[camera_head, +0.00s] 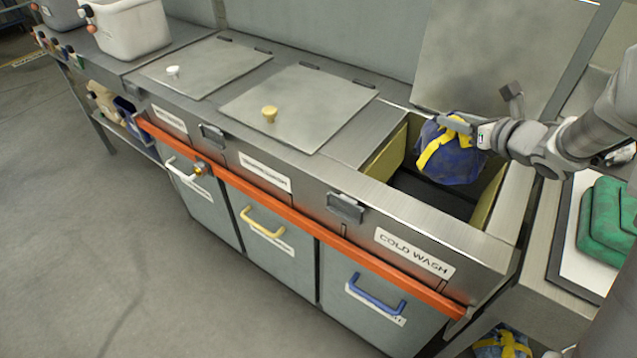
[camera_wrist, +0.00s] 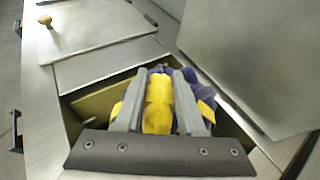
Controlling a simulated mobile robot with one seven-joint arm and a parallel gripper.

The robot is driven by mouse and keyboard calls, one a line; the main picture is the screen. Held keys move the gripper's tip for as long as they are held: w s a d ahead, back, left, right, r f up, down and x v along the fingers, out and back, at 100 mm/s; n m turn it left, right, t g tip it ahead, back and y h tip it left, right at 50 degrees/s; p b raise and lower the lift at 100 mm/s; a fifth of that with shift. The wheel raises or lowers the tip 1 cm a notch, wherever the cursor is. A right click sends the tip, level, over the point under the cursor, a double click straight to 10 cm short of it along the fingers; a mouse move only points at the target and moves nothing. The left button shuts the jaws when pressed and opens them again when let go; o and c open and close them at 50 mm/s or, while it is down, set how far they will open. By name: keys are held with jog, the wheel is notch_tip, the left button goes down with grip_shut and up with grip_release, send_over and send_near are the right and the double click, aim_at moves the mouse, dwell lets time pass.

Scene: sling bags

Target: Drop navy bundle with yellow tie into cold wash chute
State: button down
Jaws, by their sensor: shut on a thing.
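The navy bundle with a yellow tie (camera_head: 450,160) hangs from my gripper (camera_head: 462,128) in the head view, over the open cold wash chute (camera_head: 398,152). My gripper is shut on the bundle near its yellow tie. In the wrist view the bundle (camera_wrist: 158,103) sits between the two grey fingers of my gripper (camera_wrist: 158,85), above the chute opening (camera_wrist: 95,103). The cold wash label (camera_head: 414,252) is on the front below the opening. The chute's lid (camera_head: 500,50) stands raised behind it. The bundle's lower part hides some of the opening.
Two closed lids (camera_head: 298,105) (camera_head: 200,65) with knobs lie to the left. An orange rail (camera_head: 290,215) runs along the front. Folded green cloths (camera_head: 605,215) lie on a tray at the right. Another blue and yellow bundle (camera_head: 503,345) is low at the bottom right.

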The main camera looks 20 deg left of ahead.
aim_at(452, 132)
jog(key=shift+f+b, duration=0.55)
jog(key=shift+f, duration=1)
jog(key=shift+c, duration=2.2)
grip_release()
jog(key=p+v, duration=0.1)
jog(key=v, duration=1.6)
jog(key=shift+s+d+p, duration=0.15)
jog(key=shift+p, duration=0.2)
